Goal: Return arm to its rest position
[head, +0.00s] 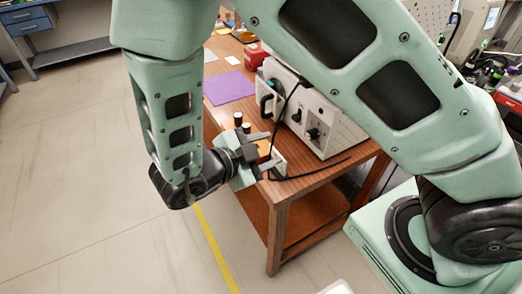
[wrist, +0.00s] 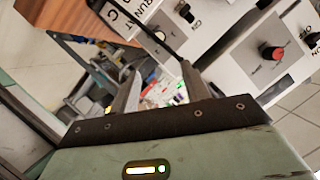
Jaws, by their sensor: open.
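My green arm reaches across the head view, over and beside a wooden table. My gripper (head: 267,150) is near the table's front left corner, beside the white instrument box. In the wrist view my gripper (wrist: 162,78) shows two grey fingers standing apart with nothing held between them. The white instrument (head: 318,128) stands on the table with dark knobs on its front. Its panel (wrist: 240,50) shows close up in the wrist view, with a red knob. Part of the instrument is hidden behind my arm.
The wooden table (head: 277,209) has a lower shelf. Dark-capped items (head: 238,119), a purple sheet (head: 229,87) and a red object (head: 256,54) are on top. A black cable (head: 318,170) runs near the front edge. Open floor (head: 85,170) lies left, with a blue workbench (head: 28,25) beyond.

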